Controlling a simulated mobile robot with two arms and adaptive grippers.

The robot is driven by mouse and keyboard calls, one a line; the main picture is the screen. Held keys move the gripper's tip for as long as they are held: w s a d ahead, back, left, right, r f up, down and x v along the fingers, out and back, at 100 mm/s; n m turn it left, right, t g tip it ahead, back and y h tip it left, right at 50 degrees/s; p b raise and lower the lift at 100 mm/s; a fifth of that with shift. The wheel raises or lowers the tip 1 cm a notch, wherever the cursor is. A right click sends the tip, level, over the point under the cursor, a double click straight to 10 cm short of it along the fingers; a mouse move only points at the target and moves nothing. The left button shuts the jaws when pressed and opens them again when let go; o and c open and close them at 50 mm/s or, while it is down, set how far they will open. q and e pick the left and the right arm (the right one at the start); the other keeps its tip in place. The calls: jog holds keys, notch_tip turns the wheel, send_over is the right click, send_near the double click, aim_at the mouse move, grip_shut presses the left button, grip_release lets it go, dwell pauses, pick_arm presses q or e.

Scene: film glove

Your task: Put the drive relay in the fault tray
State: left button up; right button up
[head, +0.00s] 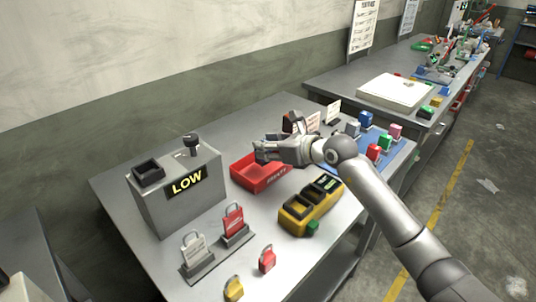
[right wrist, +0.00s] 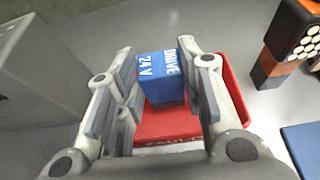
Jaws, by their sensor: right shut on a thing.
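The drive relay (right wrist: 163,80) is a blue block with white "DRIVE 24 V" lettering, seen in the right wrist view. My right gripper (head: 264,150) is shut on it, with one finger on each side. The fault tray (head: 245,178) is a red open tray on the metal table in the head view; it also shows below the relay in the right wrist view (right wrist: 237,92). The gripper is over the tray. Whether the relay touches the tray floor is unclear. In the head view the fingers largely hide the relay. My left gripper is out of view.
A grey box marked "LOW" (head: 180,205) stands left of the tray. A yellow-black device (head: 312,208) lies to its right. Padlocks (head: 233,221) stand in front. Coloured blocks (head: 374,152) sit on a blue mat behind my right arm.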

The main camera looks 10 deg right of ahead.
jog(key=shift+w+a+f, duration=0.1)
jog(key=shift+w+f, duration=0.2)
jog(key=shift+f, duration=0.2)
notch_tip(320, 180, down, 2)
jog(key=shift+f+p, duration=0.15)
jog(key=shift+p, duration=0.35)
jog(key=shift+f, duration=0.15)
jog(key=shift+f, duration=0.15)
jog(key=o, duration=1.1)
jog(key=shift+c, duration=0.2)
jog(key=b+v, duration=0.1)
jog(key=v, duration=1.1)
jog(key=shift+b, duration=0.35)
